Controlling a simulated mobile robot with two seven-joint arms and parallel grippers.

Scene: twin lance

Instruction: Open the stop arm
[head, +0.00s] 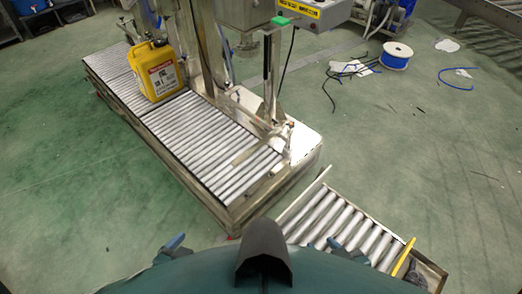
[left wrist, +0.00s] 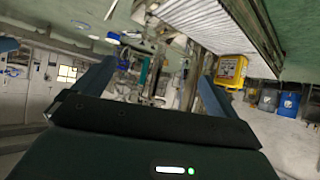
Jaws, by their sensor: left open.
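A thin metal bar (head: 256,149), which looks like the stop arm, lies at a slant over the rollers near the front end of the long roller conveyor (head: 180,128). A small reddish fitting sits by its far right end. A yellow jug (head: 163,70) stands upright on the rollers farther back; it also shows in the left wrist view (left wrist: 231,71). My left gripper (head: 174,246) is low in the head view, apart from the bar; in the left wrist view its fingers (left wrist: 152,82) are spread and empty. My right gripper (head: 345,250) is low near the short conveyor, its jaws unclear.
A short roller section (head: 330,216) with a yellow bar (head: 403,257) lies at the lower right. A post with a green top (head: 281,21) rises beside the conveyor. A blue cable spool (head: 397,55) and loose wires lie on the floor. The green floor at left is clear.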

